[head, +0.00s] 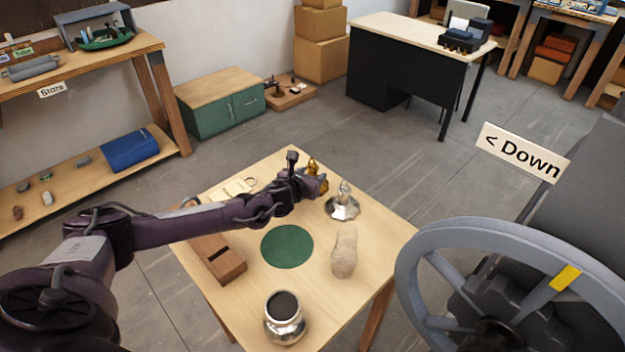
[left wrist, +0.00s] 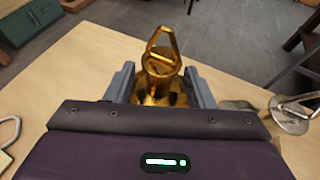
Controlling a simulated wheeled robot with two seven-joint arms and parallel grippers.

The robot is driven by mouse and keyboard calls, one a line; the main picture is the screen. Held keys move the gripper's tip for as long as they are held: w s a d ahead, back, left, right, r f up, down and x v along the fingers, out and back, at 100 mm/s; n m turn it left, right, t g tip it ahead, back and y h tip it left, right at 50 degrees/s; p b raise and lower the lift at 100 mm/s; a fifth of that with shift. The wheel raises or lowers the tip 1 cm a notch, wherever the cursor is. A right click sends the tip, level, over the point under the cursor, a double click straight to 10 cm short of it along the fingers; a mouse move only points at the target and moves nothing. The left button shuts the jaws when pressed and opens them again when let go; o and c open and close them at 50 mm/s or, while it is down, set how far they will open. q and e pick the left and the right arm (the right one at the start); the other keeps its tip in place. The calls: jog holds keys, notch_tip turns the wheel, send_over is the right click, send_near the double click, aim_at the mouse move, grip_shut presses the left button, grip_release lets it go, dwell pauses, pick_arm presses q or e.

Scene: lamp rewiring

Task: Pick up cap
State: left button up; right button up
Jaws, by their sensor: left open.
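A shiny brass piece with a loop on top, which looks like a cap, stands at the far part of the wooden table (head: 391,228). The brass cap (head: 313,166) is partly hidden by my left gripper (head: 306,181) in the head view. In the left wrist view the cap (left wrist: 160,62) is between the two grey jaws of my left gripper (left wrist: 160,88), with its loop up. The jaws are open, one on each side; whether they touch it I cannot tell. A silver piece with a similar top (head: 342,205) stands to the right. My right gripper is not in view.
A grey handwheel (head: 412,262) stands close at the right.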

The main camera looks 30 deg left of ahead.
aim_at(310, 170)
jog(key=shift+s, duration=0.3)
pick_arm(q)
jog(key=shift+c, duration=1.4)
jog(key=c, duration=0.7)
grip_shut()
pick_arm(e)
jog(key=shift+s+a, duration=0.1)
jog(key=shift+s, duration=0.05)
pick_arm(q)
jog(key=shift+r, duration=0.1)
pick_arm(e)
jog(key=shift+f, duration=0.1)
